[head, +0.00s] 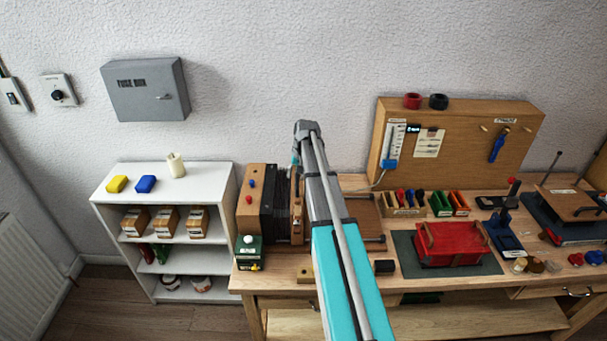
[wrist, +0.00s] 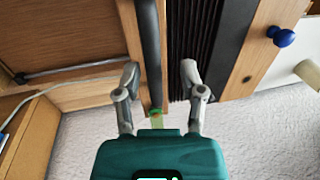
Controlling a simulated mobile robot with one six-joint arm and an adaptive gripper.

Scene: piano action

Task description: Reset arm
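My gripper (wrist: 160,82) shows in the wrist view with its two grey fingers spread apart and nothing clasped between them. A dark bar on a wooden strip (wrist: 150,50) lies beyond the gap between the fingers. A small green and orange piece (wrist: 156,116) shows between the fingers, near the strip's end. In the head view my arm rises from the bottom centre and bends over the bench; my gripper is hidden behind it. The wooden unit with black pleated bellows (head: 283,210) stands left of my arm.
A white shelf (head: 165,167) with boxes stands left of the workbench (head: 385,292). A red case (head: 450,245) lies on a dark mat right of my arm. A wooden tool board (head: 460,120) stands behind. A grey fuse box (head: 145,88) hangs on the wall.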

